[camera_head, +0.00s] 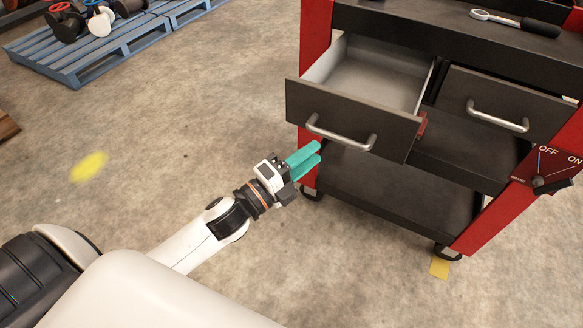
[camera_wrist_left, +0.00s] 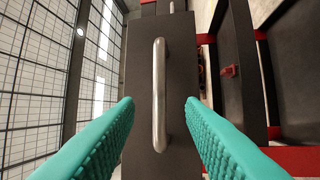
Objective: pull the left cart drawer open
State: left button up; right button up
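The left cart drawer (camera_head: 375,75) is pulled part way out in the head view. Its pale interior shows and looks empty. Its dark front (camera_head: 350,115) carries a silver bar handle (camera_head: 340,137), which stands upright in the left wrist view (camera_wrist_left: 159,95). My left gripper (camera_head: 317,152) has teal ribbed fingers and is near the left end of the handle. In the left wrist view its fingertips (camera_wrist_left: 160,103) are spread apart, one on each side of the handle, with no visible contact. My right gripper is not in view.
The closed right drawer (camera_head: 510,100) has its own handle. A red switch panel (camera_head: 547,170) marked OFF and ON is on the cart's right side. A blue pallet (camera_head: 80,55) is far left. Open floor lies left of the cart.

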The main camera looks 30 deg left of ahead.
pick_arm(q)
jog(key=v, duration=0.4)
jog(key=shift+s+a+f, duration=0.1)
jog(key=shift+s+a, duration=0.05)
jog(key=shift+s, duration=0.05)
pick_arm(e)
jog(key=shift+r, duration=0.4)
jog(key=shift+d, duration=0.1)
